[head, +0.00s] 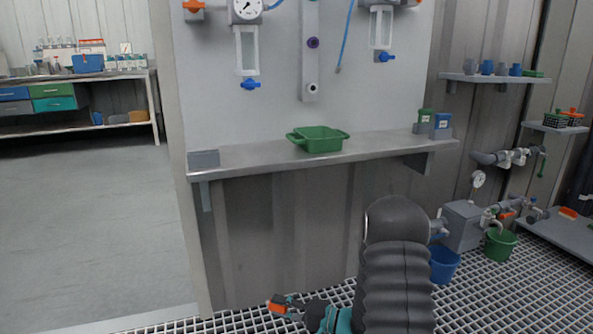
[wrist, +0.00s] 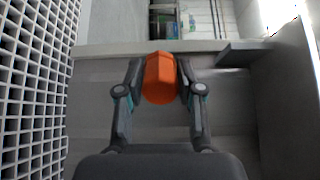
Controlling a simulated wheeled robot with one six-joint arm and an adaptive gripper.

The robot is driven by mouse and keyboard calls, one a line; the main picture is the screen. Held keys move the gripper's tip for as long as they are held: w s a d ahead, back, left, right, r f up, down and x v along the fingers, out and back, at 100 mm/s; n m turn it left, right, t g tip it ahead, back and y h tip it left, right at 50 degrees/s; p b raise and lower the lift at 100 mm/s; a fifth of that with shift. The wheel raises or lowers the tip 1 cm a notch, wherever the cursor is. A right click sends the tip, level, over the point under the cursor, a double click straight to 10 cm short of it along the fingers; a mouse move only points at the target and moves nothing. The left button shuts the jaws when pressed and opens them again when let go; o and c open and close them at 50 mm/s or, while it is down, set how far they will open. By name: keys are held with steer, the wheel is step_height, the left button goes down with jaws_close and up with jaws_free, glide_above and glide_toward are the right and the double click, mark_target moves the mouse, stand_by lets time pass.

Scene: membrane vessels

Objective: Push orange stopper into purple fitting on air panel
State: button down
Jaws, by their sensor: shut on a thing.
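The orange stopper (wrist: 160,78) is held between the two fingers of my gripper (wrist: 160,88) in the wrist view. In the head view the gripper (head: 285,304) is low at the bottom, below the shelf and above the grating, with the orange stopper (head: 277,305) at its tip. The purple fitting (head: 313,43) is a small dark ring on the grey vertical strip of the air panel (head: 275,100). The gripper is far below the fitting and to its left in the picture.
A blue hose (head: 346,35) hangs right of the fitting. Buckets and pipework stand at right. The floor at left is clear.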

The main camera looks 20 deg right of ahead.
steer(key=shift+w, duration=0.3)
steer(key=shift+a, duration=0.1)
